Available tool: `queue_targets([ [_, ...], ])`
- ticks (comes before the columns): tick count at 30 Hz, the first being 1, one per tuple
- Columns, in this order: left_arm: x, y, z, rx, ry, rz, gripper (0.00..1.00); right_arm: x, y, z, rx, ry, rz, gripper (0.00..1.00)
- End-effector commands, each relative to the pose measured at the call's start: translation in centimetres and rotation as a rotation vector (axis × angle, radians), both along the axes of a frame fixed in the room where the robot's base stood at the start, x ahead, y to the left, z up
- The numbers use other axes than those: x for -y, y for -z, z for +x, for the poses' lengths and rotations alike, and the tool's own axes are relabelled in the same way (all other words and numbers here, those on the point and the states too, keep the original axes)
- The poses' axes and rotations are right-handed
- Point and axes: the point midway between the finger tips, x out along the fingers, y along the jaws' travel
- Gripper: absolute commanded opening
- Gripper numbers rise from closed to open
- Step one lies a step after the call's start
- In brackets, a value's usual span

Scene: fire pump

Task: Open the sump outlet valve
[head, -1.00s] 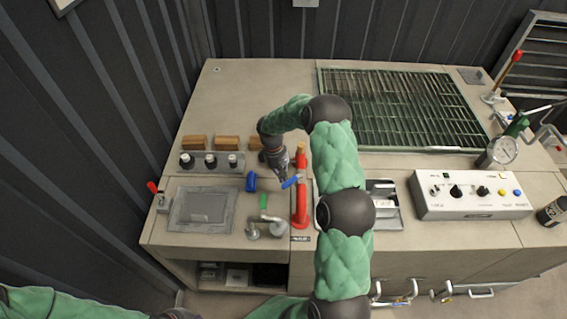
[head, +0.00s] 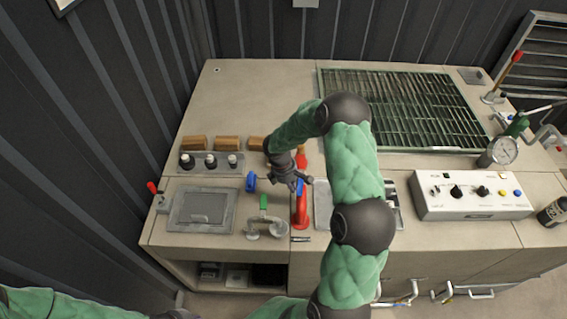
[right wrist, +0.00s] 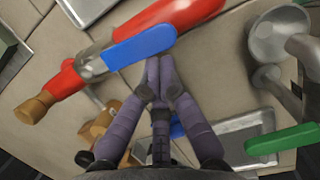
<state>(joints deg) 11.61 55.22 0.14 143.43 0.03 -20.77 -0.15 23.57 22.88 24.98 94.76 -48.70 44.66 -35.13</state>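A red pipe (head: 301,212) with a grey valve body and blue lever stands at the bench's front middle. In the right wrist view the blue lever (right wrist: 138,47) lies roughly along the red pipe (right wrist: 165,22). My right gripper (head: 300,183) is over this valve; in the wrist view its fingers (right wrist: 158,68) are drawn together, tips at the blue lever's edge, with nothing seen between them. A green lever (head: 264,202) sits on a grey curved pipe to the left. Another blue part (head: 251,181) is behind it. I cannot read which is the sump outlet. My left gripper is out of frame.
A control box (head: 472,195) and a pressure gauge (head: 503,150) are on the right. A green grating (head: 400,108) covers the back. A grey panel (head: 202,208) and a red-handled lever (head: 152,187) are at left. Three wooden blocks (head: 228,143) line the left middle.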

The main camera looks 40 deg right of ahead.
Motion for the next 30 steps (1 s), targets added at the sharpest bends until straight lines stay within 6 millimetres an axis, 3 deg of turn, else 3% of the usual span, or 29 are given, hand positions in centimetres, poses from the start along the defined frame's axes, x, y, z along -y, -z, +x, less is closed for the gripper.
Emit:
queue_targets([
  [20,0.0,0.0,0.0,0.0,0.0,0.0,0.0,0.1,0.0,-0.2,0.0,-0.032,0.0,0.0],
  [30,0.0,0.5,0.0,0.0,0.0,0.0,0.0,-2.5,0.1,1.4,0.0,-0.032,0.0,0.0],
])
